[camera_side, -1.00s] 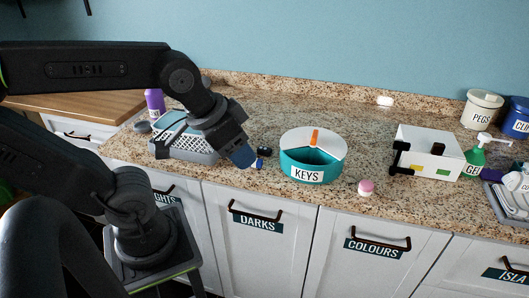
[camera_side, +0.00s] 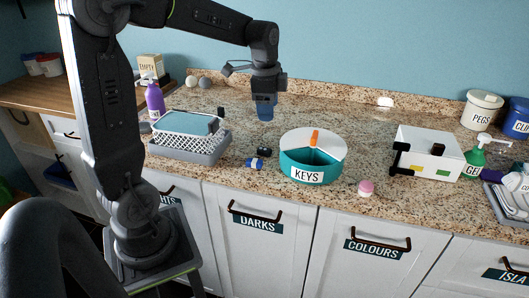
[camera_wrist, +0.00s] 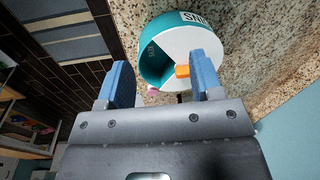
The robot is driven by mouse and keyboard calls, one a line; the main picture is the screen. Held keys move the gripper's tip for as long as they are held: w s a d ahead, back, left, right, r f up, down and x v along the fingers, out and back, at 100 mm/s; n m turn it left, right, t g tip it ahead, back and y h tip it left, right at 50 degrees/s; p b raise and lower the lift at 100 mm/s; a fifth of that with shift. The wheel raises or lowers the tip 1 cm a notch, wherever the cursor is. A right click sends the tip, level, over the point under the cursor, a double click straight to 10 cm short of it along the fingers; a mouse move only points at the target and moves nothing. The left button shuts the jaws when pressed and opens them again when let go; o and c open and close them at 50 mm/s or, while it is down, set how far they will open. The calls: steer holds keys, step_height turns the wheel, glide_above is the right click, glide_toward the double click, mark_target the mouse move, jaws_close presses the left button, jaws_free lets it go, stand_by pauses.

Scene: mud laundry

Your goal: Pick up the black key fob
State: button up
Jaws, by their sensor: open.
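The black key fob (camera_side: 264,152) lies on the granite counter, left of the round teal bowl labelled KEYS (camera_side: 303,177). A small blue object (camera_side: 255,163) lies just in front of it. My gripper (camera_side: 265,116) hangs pointing down above the counter, over and behind the fob in the picture, clear of it. Its blue fingers are apart and empty. In the wrist view my gripper (camera_wrist: 163,75) is open, with the bowl (camera_wrist: 152,28) beyond the fingers. I cannot make out the fob in that view.
A grey crate (camera_side: 178,156) with a white basket and teal cloth stands left. A pink round item (camera_side: 366,187) sits right of the bowl. A white box (camera_side: 428,152) and green pump bottle (camera_side: 474,158) stand farther right. The counter behind the bowl is mostly clear.

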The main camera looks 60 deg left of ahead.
steer(key=m+g, duration=0.1)
steer(key=m, duration=0.1)
glide_above(265, 149)
step_height(265, 149, down, 3)
steer(key=shift+h, duration=0.3)
step_height(265, 149, down, 14)
steer(key=shift+f, duration=0.1)
steer(key=c, duration=1)
